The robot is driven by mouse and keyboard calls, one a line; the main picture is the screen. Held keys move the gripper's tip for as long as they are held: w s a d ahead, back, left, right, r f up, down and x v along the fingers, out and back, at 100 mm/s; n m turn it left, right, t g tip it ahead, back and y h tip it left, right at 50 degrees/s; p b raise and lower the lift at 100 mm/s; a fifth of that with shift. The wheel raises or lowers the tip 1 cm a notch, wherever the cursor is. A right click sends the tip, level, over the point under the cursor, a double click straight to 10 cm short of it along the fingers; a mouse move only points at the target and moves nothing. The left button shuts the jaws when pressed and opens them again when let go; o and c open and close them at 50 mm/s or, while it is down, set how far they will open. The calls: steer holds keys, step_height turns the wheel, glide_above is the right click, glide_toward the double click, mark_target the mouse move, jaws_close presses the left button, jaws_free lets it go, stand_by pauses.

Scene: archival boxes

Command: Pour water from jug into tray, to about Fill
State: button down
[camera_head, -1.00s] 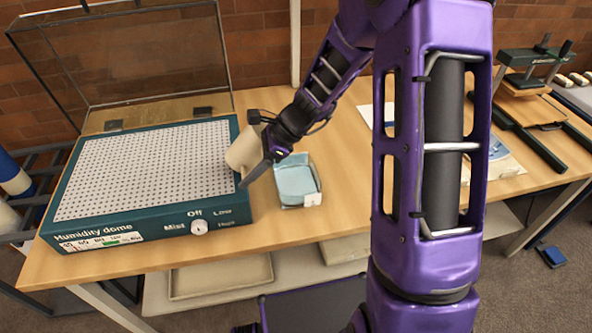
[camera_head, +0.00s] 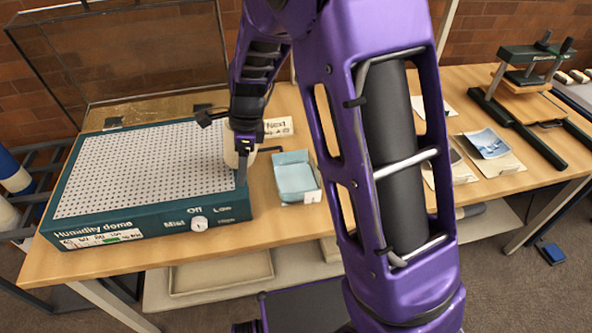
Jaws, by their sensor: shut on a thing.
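The cream jug (camera_head: 231,154) is in my gripper (camera_head: 242,172), which is shut on it at the right edge of the humidity dome's bed. The jug looks about upright. My gripper hides part of it, and I cannot tell whether its base touches anything. The fill mark and exact level are too small to read.
The humidity dome (camera_head: 150,220), with its clear lid (camera_head: 130,50) open, fills the table's left. A "Next" sign (camera_head: 279,126) stands behind the tray. Papers with a blue picture (camera_head: 487,143) and a green press (camera_head: 535,60) are at the right. My arm hides the table's middle.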

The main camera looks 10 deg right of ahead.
steer(key=shift+a+f+h, duration=0.1)
steer(key=shift+f+h, duration=0.1)
steer(key=shift+h, duration=0.8)
steer(key=shift+f, duration=0.1)
stand_by(2.3)
